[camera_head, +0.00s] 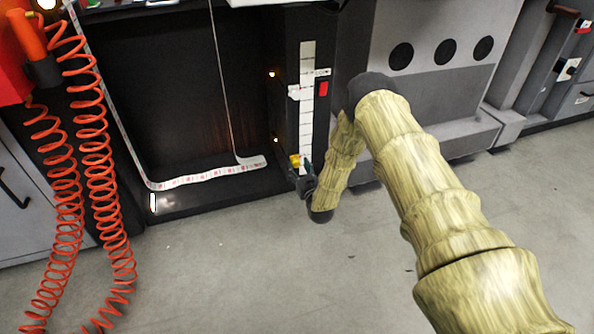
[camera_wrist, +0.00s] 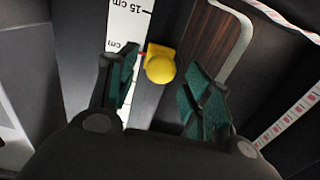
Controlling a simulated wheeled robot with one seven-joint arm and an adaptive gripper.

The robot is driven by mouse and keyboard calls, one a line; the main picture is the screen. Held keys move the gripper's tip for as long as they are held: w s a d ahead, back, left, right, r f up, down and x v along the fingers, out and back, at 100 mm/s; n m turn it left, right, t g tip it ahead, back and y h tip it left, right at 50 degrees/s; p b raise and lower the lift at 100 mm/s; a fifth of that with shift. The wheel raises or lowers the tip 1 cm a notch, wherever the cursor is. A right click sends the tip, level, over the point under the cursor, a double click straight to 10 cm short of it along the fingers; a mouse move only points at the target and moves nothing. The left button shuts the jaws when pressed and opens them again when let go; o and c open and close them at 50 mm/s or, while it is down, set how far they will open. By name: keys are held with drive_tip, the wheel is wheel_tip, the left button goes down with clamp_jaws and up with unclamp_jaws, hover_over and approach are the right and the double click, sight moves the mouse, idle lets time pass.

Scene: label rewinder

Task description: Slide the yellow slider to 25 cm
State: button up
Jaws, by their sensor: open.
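The yellow slider (camera_wrist: 160,65) has a round knob and sits at the edge of a white scale strip (camera_wrist: 123,25) with a "15 cm" mark near it in the wrist view. In the head view the yellow slider (camera_head: 294,160) is low on the upright scale (camera_head: 306,100). My gripper (camera_wrist: 162,95) is open, with its green-padded fingers on either side of the knob and gaps between. In the head view my gripper (camera_head: 303,178) is at the slider, near the strip's lower end. A red pointer beside the knob touches the strip.
A red part (camera_head: 323,88) and a white tab (camera_head: 296,92) are higher on the dark post. A label web (camera_head: 200,175) runs along the dark recess to the left. Red coiled hoses (camera_head: 100,180) hang at far left. The floor in front is clear.

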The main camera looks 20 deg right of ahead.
drive_tip(key=shift+w, duration=0.7)
clamp_jaws()
drive_tip(key=shift+r, duration=0.1)
wheel_tip(320, 180, up, 5)
drive_tip(key=p, duration=0.4)
drive_tip(key=shift+p, duration=0.4)
unclamp_jaws()
